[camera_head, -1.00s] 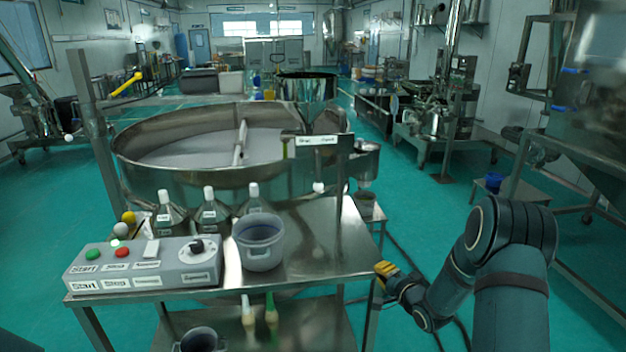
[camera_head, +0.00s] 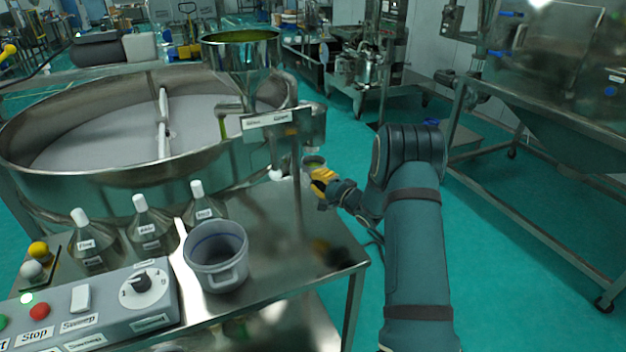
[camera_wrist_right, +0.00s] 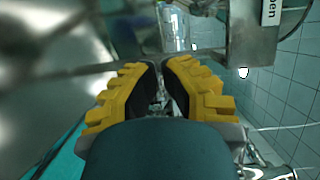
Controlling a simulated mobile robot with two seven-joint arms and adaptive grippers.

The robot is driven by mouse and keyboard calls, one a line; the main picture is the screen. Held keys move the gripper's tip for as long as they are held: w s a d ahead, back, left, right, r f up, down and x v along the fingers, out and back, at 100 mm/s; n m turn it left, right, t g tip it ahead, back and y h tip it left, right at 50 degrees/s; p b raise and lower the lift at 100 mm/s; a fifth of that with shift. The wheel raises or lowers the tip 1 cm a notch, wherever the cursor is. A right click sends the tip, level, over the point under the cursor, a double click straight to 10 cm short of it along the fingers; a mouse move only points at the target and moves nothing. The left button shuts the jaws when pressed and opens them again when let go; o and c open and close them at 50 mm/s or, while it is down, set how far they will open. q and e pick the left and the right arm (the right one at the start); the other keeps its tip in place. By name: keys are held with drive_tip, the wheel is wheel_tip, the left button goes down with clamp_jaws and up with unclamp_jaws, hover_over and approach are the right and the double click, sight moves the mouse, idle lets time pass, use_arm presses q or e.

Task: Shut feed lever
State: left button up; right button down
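The feed lever's white knob (camera_head: 277,174) sticks out below a labelled plate (camera_head: 270,118) beside the hopper, at the rim of the round sieve. My right gripper (camera_head: 320,182), with yellow fingertips, is just right of the knob and apart from it. In the wrist view, the right gripper (camera_wrist_right: 158,66) has a narrow gap between its fingers and nothing held. A white knob (camera_wrist_right: 243,72) shows there to the right of the fingers, below a bracket (camera_wrist_right: 258,28) whose label ends in "pen". The left gripper is not in view.
The steel table (camera_head: 318,250) bears a grey bucket (camera_head: 216,262), several labelled flasks (camera_head: 152,230) and a control box (camera_head: 110,310). A post and the table's edge stand close to my right gripper.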

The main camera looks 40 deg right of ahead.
drive_tip(key=w+a, duration=0.5)
drive_tip(key=w, duration=0.2)
drive_tip(key=shift+w, duration=0.3)
drive_tip(key=shift+f, duration=0.1)
drive_tip(key=shift+w+a+f+m, duration=0.1)
drive_tip(key=shift+a+f+m, duration=0.05)
drive_tip(key=shift+a+m, duration=0.2)
